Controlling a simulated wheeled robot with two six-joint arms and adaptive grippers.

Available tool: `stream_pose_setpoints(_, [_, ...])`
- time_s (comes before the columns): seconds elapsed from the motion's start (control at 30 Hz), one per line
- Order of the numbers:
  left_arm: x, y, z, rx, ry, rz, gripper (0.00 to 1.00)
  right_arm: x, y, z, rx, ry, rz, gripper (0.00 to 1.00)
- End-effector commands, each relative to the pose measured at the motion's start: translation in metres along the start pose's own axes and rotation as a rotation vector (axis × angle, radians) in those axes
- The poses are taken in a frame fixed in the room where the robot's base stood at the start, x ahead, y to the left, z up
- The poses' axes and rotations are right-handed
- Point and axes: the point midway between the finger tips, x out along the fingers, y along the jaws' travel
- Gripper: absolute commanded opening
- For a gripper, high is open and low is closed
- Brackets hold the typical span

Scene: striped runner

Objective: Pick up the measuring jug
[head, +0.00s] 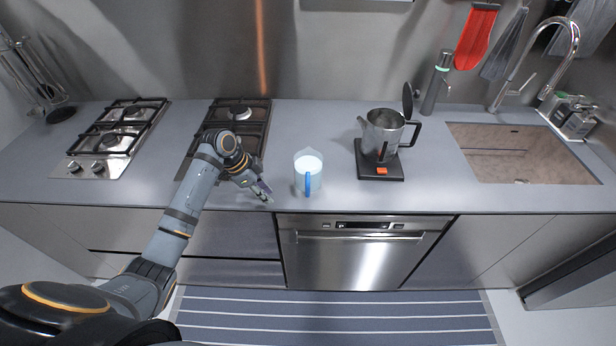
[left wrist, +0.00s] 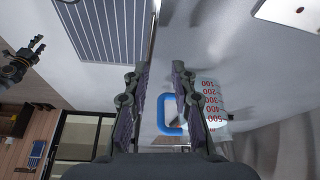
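The measuring jug (head: 309,166) stands upright on the grey counter near its front edge, in the middle of the head view. It is clear with a whitish inside, and its blue handle faces the front. In the left wrist view the jug (left wrist: 210,106) shows red number marks, with its blue handle to the left. My left gripper (head: 264,193) is open and empty, left of the jug and apart from it. In the left wrist view its fingers (left wrist: 160,72) are spread, the handle partly behind the right one. My right gripper (left wrist: 37,44) shows small at the left edge there; its opening is unclear.
A metal kettle (head: 381,132) stands on a black base (head: 379,170) right of the jug. Hobs (head: 235,112) lie behind my left arm. A sink (head: 525,153) is at the right. The counter between hob and jug is clear. A striped runner (head: 335,318) lies on the floor.

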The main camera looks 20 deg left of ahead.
Motion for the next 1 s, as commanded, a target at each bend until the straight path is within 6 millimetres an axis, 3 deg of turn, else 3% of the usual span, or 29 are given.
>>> stream_pose_setpoints(0.1, [0.006, 0.001, -0.028, 0.002, 0.009, 0.003, 0.25, -0.011, -0.001, -0.001, 0.001, 0.0, -0.002, 0.48])
stream_pose_setpoints(0.3, [0.022, 0.001, -0.062, -0.001, 0.004, 0.002, 0.25, -0.021, -0.003, -0.002, 0.002, 0.0, -0.005, 0.48])
stream_pose_setpoints(0.57, [0.028, 0.0, -0.071, -0.001, 0.001, 0.0, 0.25, -0.022, -0.002, -0.003, 0.002, 0.001, -0.005, 0.48])
stream_pose_setpoints(0.8, [0.045, 0.002, -0.111, -0.001, 0.002, 0.004, 0.25, -0.036, -0.001, -0.004, 0.002, 0.001, -0.004, 0.48])
stream_pose_setpoints(1.0, [0.072, 0.001, -0.106, -0.002, -0.001, 0.001, 0.25, -0.036, 0.003, -0.004, 0.0, 0.002, 0.0, 0.48])
